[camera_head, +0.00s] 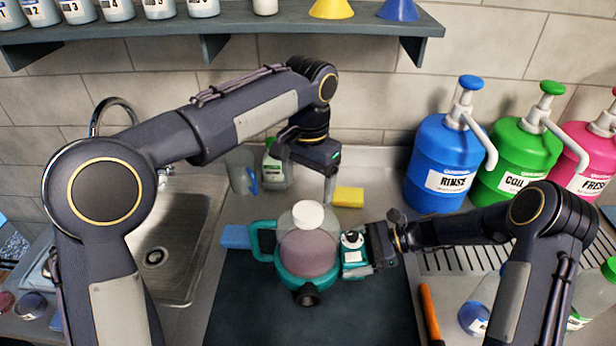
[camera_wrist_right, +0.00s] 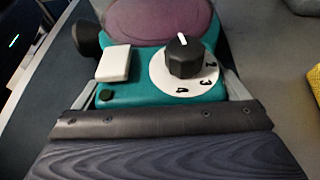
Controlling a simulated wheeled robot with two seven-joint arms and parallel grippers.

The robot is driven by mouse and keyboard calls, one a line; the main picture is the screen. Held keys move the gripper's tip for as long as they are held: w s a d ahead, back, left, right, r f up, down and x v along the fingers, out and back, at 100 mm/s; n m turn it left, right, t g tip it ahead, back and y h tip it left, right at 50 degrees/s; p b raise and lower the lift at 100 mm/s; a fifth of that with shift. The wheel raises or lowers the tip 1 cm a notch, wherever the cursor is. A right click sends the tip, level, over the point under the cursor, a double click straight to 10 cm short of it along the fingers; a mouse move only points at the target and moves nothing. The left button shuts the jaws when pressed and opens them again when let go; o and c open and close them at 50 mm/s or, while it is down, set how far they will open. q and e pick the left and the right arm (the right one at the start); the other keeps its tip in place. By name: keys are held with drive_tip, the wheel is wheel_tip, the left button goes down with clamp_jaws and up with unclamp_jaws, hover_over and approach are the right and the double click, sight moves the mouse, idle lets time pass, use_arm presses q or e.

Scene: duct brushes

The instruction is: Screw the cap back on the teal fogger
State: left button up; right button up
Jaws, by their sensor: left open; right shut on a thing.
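The teal fogger (camera_head: 293,279) stands on a dark mat, with a clear tank of purple liquid, a side handle and a black nozzle. The white cap (camera_head: 308,214) sits on top of the tank; I cannot tell how tightly. My right gripper (camera_head: 357,252) is shut on the fogger's teal control box, which shows a white switch and black dial knob (camera_wrist_right: 184,57) in the right wrist view. My left gripper (camera_head: 328,188) is open and empty, fingers pointing down, behind and right of the cap, apart from it.
Blue (camera_head: 437,165), green (camera_head: 524,155) and pink pump jugs stand at the back right. A yellow sponge (camera_head: 348,197), a clear jug and a bottle (camera_head: 276,165) are behind the fogger. A sink (camera_head: 165,250) is at left; an orange-handled tool (camera_head: 429,312) lies at right.

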sight(308, 211)
use_arm(q)
drive_tip(key=n, duration=0.6)
drive_tip(key=shift+r+n, duration=0.3)
drive_tip(key=shift+r, duration=0.1)
use_arm(e)
drive_tip(key=shift+w, duration=0.1)
use_arm(q)
drive_tip(key=shift+f, duration=4.05)
